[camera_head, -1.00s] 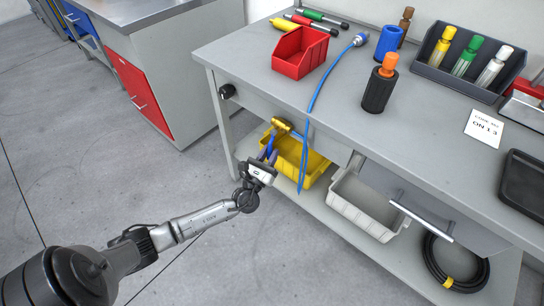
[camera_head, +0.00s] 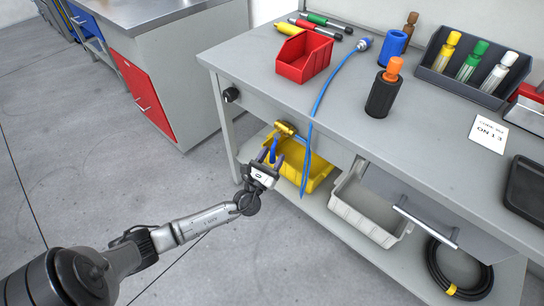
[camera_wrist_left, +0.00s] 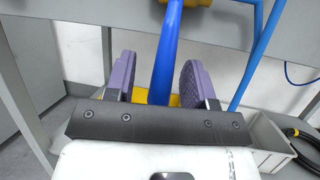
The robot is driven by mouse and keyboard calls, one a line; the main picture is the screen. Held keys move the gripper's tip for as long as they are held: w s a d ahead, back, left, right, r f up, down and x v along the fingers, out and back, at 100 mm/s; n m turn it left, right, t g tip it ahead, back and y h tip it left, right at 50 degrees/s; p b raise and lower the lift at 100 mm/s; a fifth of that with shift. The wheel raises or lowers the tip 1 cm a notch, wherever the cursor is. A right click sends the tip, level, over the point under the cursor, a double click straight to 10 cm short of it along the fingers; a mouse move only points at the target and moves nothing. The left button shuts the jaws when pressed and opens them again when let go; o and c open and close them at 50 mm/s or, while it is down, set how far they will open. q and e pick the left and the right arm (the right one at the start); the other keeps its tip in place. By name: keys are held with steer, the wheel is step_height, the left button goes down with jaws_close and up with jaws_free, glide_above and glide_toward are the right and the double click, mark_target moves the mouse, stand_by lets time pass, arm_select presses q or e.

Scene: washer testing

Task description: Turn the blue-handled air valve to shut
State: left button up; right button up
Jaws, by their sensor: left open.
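The air valve has a brass-yellow body (camera_head: 285,128) under the front edge of the workbench and a blue handle (camera_head: 273,151) that points down from it. In the left wrist view the blue handle (camera_wrist_left: 166,55) runs down between two purple finger pads, with a gap on each side. My left gripper (camera_head: 273,158) is open around the handle, below the valve body. It also shows in the left wrist view (camera_wrist_left: 158,78). The handle's lower end is hidden behind the gripper's dark front edge. My right gripper is not in view.
A blue hose (camera_head: 322,100) hangs over the bench edge close to the right of the gripper. A yellow bin (camera_head: 318,178) and a grey bin (camera_head: 368,213) stand on the lower shelf. A black knob (camera_head: 231,95) sits on the bench front. The floor at left is clear.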

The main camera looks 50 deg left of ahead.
arm_select(q)
steer(key=p+v, duration=0.3)
steer(key=v, duration=1.1)
